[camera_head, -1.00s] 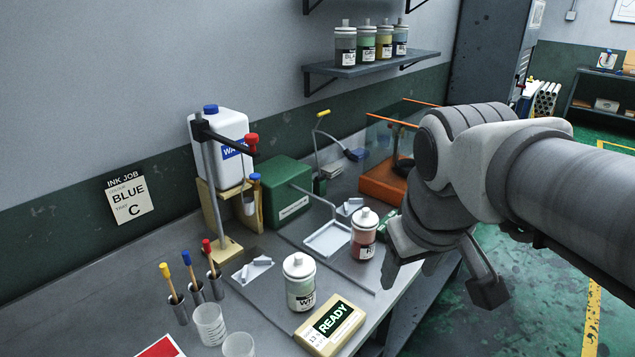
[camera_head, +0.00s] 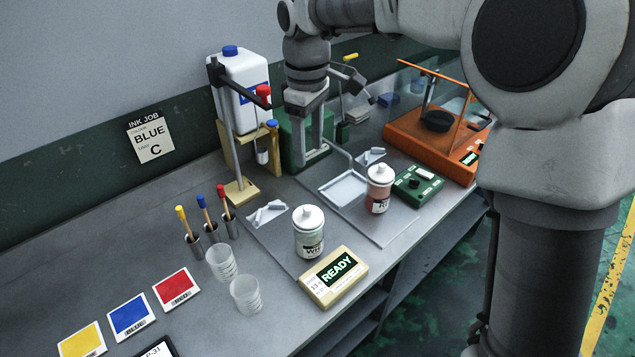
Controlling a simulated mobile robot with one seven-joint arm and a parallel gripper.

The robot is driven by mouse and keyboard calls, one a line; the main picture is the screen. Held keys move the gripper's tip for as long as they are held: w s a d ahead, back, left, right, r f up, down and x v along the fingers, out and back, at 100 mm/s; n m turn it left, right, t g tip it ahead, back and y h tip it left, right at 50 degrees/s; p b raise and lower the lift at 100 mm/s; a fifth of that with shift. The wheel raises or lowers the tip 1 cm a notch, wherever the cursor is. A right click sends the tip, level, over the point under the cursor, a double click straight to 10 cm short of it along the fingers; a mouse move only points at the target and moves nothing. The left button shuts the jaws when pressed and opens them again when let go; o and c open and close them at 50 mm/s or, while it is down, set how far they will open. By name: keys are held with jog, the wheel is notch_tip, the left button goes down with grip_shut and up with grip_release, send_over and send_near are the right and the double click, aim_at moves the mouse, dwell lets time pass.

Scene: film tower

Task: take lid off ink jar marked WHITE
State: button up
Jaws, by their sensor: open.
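The ink jar marked WHITE (camera_head: 308,240) stands upright on the bench, its label partly readable as "WH". Its white lid (camera_head: 308,217) with a small knob sits on top. My gripper (camera_head: 312,165) points down beyond the jar, above the bench near the green box, with its fingers apart and nothing seen between them. It is apart from the jar and lid.
Clear cups (camera_head: 245,294) and brushes in holders (camera_head: 212,222) stand to the left. A metal tray (camera_head: 342,188), green device (camera_head: 418,183) and orange scale (camera_head: 430,147) lie behind. A stand holds a water jug (camera_head: 246,85).

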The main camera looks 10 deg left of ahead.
send_over(307, 208)
jog(key=f, duration=1.2)
jog(key=shift+s+d+f, duration=0.2)
jog(key=shift+s, duration=0.15)
jog(key=shift+w+a+f, duration=0.1)
jog(key=shift+w+f, duration=0.15)
jog(key=shift+f, duration=1.05)
jog(key=shift+w+a+f, duration=0.1)
jog(key=shift+w+f, duration=0.1)
jog(key=shift+f, duration=1.1)
jog(key=shift+c, duration=0.3)
grip_shut()
